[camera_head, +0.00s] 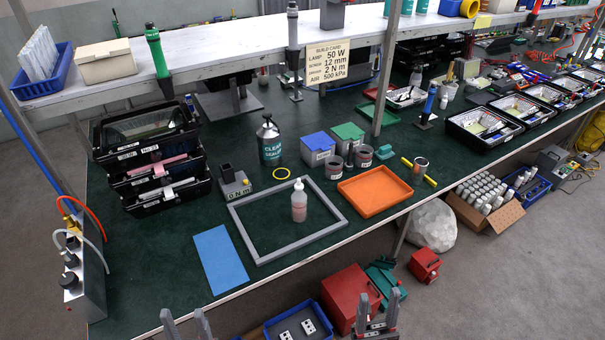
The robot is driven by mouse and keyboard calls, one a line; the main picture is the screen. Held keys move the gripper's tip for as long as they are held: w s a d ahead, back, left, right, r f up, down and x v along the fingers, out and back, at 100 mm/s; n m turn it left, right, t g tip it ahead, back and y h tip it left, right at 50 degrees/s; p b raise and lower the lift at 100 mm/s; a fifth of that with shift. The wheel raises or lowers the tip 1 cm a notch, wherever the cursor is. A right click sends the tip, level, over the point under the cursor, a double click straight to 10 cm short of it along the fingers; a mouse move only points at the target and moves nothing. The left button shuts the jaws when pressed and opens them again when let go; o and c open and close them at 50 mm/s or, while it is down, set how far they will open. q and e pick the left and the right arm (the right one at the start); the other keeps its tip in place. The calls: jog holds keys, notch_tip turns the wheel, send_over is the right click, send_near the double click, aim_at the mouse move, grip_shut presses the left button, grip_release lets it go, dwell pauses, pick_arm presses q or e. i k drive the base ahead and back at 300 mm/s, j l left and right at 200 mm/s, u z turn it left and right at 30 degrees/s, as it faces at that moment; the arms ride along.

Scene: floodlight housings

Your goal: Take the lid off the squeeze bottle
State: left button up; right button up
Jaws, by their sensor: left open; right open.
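The squeeze bottle (299,208) stands upright on the dark green bench top, inside a flat grey rectangular frame (240,229). It is translucent with a pinkish lower part. A pale pointed lid (298,184) sits on its top. My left gripper (186,316) is at the bottom edge of the view, in front of the bench, with its two fingers apart and nothing between them. My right gripper (377,307) is also at the bottom, further right, open and empty. Both are well short of the bottle, and neither touches it.
A blue mat (221,260) lies left of the frame and an orange tray (374,193) right of it. Behind stand a dark Clear Sealer bottle (269,140), blue box (317,147) and green box (347,134). A shelf (215,50) overhangs the back. Red containers (350,297) stand below the bench.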

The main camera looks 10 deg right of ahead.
aim_at(299, 187)
jog(key=i+l+u, duration=0.15)
jog(key=l, duration=0.25)
jog(key=i+l+u, duration=0.2)
jog(key=l, duration=0.2)
jog(key=i+l+u, duration=0.15)
jog(key=l, duration=0.25)
jog(key=i+l+u, duration=0.25)
jog(key=i, duration=0.2)
